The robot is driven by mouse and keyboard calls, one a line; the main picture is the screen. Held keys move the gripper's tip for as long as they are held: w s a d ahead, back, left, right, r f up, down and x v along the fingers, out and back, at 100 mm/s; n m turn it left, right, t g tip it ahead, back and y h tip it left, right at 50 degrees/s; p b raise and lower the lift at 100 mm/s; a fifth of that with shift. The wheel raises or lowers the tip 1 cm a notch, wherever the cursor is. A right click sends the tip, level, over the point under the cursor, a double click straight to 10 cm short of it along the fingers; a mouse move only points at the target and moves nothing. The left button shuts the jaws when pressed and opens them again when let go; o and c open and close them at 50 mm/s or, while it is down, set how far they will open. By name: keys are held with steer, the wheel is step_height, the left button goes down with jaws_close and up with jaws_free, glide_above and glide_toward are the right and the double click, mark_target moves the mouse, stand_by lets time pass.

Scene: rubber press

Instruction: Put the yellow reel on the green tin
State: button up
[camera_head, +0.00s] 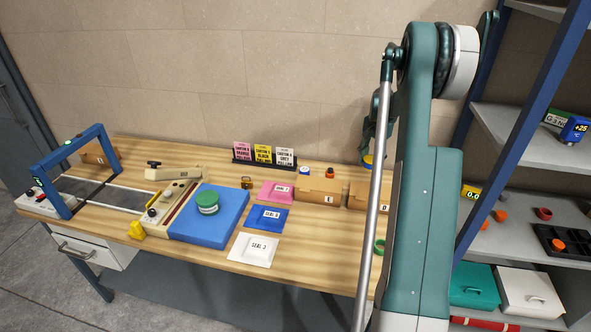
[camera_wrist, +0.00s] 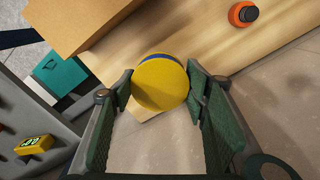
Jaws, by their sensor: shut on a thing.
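The yellow reel (camera_wrist: 160,84) is between the two green-padded fingers of my gripper (camera_wrist: 157,92) in the wrist view. It has a round yellow face and a blue band at its far edge. In the head view a small part of the yellow reel (camera_head: 367,161) shows beside my arm, above the right part of the bench. The green tin (camera_head: 207,202) stands on the blue block (camera_head: 182,228) at the left middle of the bench, with its lid up. My gripper is well to the right of the tin and mostly hidden by my arm in the head view.
Pink, blue and white packets (camera_head: 253,251) lie right of the blue block. Cardboard boxes (camera_head: 318,190) and a card rack (camera_head: 265,164) stand behind. A press with a blue frame (camera_head: 62,170) is at the left. A shelf unit (camera_head: 520,195) stands at the right.

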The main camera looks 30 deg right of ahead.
steer(key=w+a+r+n, duration=0.1)
steer(key=w+a+n, duration=0.1)
steer(key=w+a, duration=0.4)
steer(key=w+a+r+n, duration=0.2)
steer(key=w+a, duration=0.1)
steer(key=a, duration=0.6)
step_height(320, 180, up, 9)
steer(key=n+p, duration=0.2)
steer(key=n, duration=1)
glide_above(207, 198)
steer(key=shift+w+f, duration=0.1)
steer(key=shift+f, duration=0.1)
steer(key=shift+f, duration=3.05)
steer(key=shift+f, duration=0.15)
